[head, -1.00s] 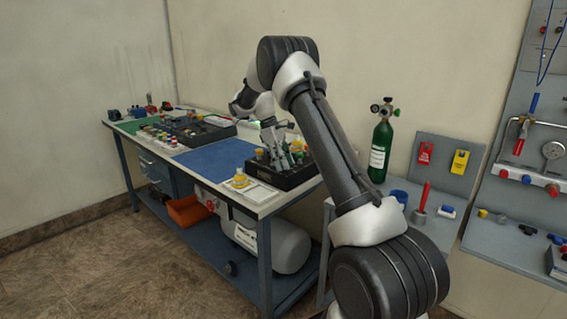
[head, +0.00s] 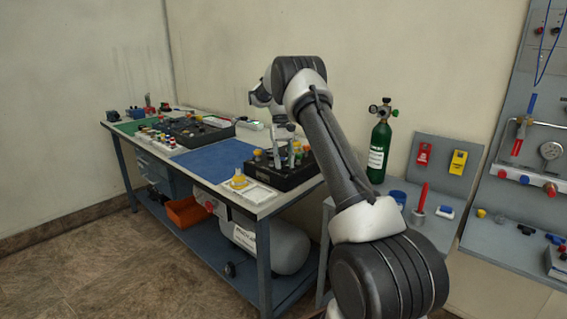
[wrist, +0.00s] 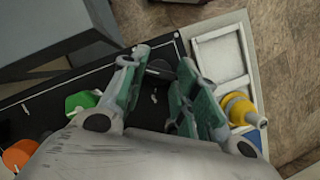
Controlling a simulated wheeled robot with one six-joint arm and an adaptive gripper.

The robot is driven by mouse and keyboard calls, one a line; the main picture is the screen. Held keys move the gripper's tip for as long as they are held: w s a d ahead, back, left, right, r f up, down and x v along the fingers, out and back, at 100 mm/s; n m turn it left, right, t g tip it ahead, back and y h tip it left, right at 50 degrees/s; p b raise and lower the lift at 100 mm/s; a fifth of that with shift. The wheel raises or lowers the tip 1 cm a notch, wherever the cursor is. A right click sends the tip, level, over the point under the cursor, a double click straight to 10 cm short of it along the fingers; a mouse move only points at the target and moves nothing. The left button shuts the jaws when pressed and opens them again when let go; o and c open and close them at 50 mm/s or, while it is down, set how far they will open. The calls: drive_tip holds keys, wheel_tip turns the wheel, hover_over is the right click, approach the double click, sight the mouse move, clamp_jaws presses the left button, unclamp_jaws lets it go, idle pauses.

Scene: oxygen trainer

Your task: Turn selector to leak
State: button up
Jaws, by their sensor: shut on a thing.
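The black trainer box (head: 292,180) stands at the front right corner of the long bench, with coloured knobs on its top. My gripper (head: 284,163) points down onto it. In the wrist view its two fingers (wrist: 160,92) stand either side of a dark knob, which I take to be the selector (wrist: 159,68). The gripper is shut on this knob. The fingers and gripper body hide part of it, and I cannot read its pointer or labels. A green knob (wrist: 81,101) and an orange knob (wrist: 18,154) lie to the left on the box.
A white tray (head: 262,192) with a yellow fitting (head: 239,181) sits beside the box. A blue mat (head: 215,155) leaves clear bench to the left. A green cylinder (head: 379,150) and a red-handled tool (head: 423,197) stand on the side table to the right.

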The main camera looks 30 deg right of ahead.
drive_tip(key=m, duration=0.2)
drive_tip(key=m+y, duration=0.1)
drive_tip(key=m, duration=0.1)
drive_tip(key=shift+s+d+m+t+y, duration=0.1)
drive_tip(key=shift+d+m+t+y, duration=0.05)
drive_tip(key=shift+m+t+y, duration=0.2)
idle(0.4)
drive_tip(key=o, duration=0.7)
drive_tip(key=shift+o, duration=0.2)
drive_tip(key=v, duration=1.2)
drive_tip(key=shift+s, duration=0.2)
